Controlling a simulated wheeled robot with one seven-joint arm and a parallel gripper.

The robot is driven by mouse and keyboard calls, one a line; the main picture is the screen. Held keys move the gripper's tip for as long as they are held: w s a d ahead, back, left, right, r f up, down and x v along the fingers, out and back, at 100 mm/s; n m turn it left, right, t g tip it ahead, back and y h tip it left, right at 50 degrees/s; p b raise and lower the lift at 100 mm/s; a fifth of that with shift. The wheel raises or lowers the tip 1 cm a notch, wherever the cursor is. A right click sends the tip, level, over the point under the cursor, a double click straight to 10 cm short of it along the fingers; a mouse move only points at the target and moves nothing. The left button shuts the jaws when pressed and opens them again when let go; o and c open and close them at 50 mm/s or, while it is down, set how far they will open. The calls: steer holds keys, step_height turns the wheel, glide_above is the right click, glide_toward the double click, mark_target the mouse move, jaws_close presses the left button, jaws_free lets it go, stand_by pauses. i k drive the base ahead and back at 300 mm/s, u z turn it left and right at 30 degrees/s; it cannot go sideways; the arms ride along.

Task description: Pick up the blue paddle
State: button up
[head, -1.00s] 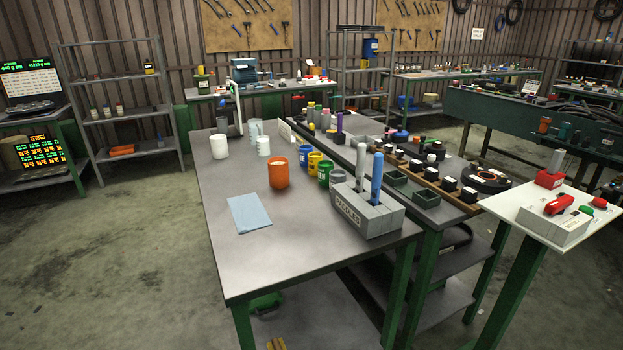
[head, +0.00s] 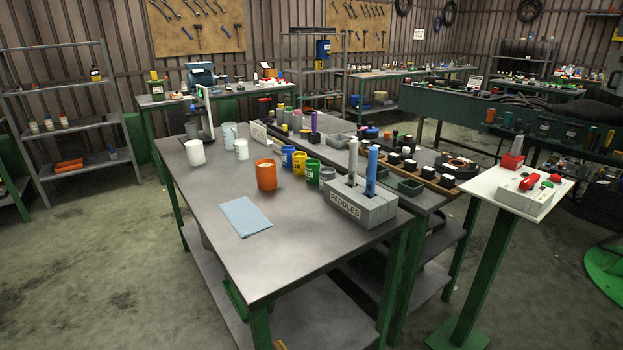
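The blue paddle (head: 371,171) stands upright in a grey block holder (head: 377,211) labelled "PADDLES" near the front right of the metal table (head: 215,265). A grey paddle (head: 352,163) stands upright in the same holder, just left of the blue one. The lower ends of both paddles are hidden in the holder. My gripper is not in view.
Left of the holder stand an orange cup (head: 266,175) and blue, yellow and green cups (head: 312,171). A blue cloth (head: 245,216) lies on the table's bare front left. A white stand (head: 505,188) with red switches is at the right. Open floor lies in front.

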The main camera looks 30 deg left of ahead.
mark_target(371, 180)
steer(key=u, duration=0.8)
steer(key=i, duration=0.7)
steer(key=u, duration=0.05)
